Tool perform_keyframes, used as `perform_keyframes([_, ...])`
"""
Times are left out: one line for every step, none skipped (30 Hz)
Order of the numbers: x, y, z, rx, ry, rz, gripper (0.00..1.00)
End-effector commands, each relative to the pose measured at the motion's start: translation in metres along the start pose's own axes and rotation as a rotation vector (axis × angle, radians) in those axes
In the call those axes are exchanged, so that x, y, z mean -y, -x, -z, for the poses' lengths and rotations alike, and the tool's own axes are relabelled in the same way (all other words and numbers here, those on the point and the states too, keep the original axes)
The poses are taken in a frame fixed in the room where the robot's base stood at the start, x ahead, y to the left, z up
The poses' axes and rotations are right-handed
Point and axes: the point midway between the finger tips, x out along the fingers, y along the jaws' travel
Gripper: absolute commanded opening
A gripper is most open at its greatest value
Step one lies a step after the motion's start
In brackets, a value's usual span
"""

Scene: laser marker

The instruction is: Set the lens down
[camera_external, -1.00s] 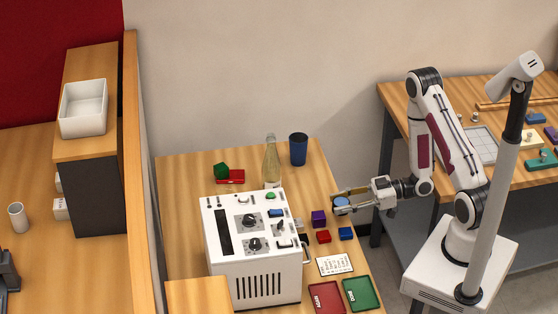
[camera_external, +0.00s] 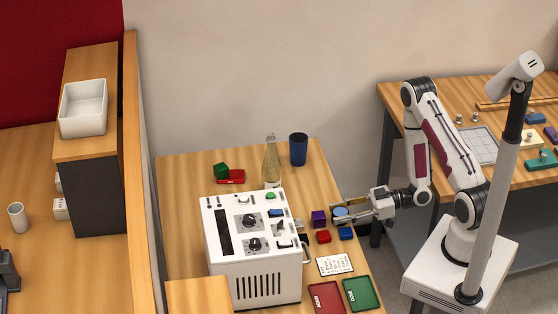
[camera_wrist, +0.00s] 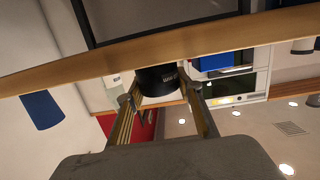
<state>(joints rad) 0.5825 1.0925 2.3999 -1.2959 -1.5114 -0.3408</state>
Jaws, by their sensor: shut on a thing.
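My gripper (camera_external: 345,218) is low over the right edge of the wooden table, with its fingers pointing left. It is shut on the lens (camera_external: 341,211), a short cylinder with a pale blue top face. In the wrist view the lens (camera_wrist: 158,78) is a black barrel with small white lettering, held between the two fingertips (camera_wrist: 160,97). The fingers partly hide it. I cannot tell whether its underside touches the table.
A purple cube (camera_external: 318,218), a red block (camera_external: 323,237) and a blue block (camera_external: 345,233) sit close by. The white control box (camera_external: 262,273) stands to the left. A bottle (camera_external: 271,166) and a dark blue cup (camera_external: 298,149) stand behind. Red (camera_external: 326,297) and green (camera_external: 363,293) trays lie in front.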

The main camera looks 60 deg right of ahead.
Motion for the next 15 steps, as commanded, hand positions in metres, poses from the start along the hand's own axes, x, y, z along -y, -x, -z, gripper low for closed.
perform_keyframes([-0.0001,0.0000,0.0003,-0.001,0.000,0.000,0.11])
perform_keyframes([-0.0001,0.0000,0.0003,-0.001,0.000,0.000,0.11])
perform_keyframes([-0.0001,0.0000,0.0004,-0.001,0.000,0.000,0.11])
perform_keyframes([-0.0001,0.0000,0.0003,0.000,0.000,0.000,0.11])
perform_keyframes([-0.0001,0.0000,0.0002,0.000,0.000,0.000,0.11])
perform_keyframes([0.0000,-0.0001,-0.0003,0.000,0.000,0.000,0.11])
perform_keyframes([0.0000,-0.0002,-0.0009,0.000,0.000,0.000,0.11])
perform_keyframes([0.0000,-0.0003,-0.0016,0.000,0.000,0.000,0.11])
perform_keyframes([0.0000,-0.0004,-0.0023,0.000,0.000,0.000,0.11])
perform_keyframes([-0.0001,-0.0005,-0.0029,0.000,0.000,0.000,0.11])
perform_keyframes([-0.0001,-0.0004,-0.0027,0.000,0.000,0.000,0.43])
perform_keyframes([-0.0001,-0.0004,-0.0026,0.000,0.000,0.000,0.43])
perform_keyframes([-0.0001,-0.0004,-0.0026,0.000,0.000,0.000,0.43])
perform_keyframes([-0.0001,-0.0004,-0.0026,0.000,0.000,0.000,0.43])
perform_keyframes([-0.0001,-0.0004,-0.0026,0.000,0.000,0.000,0.43])
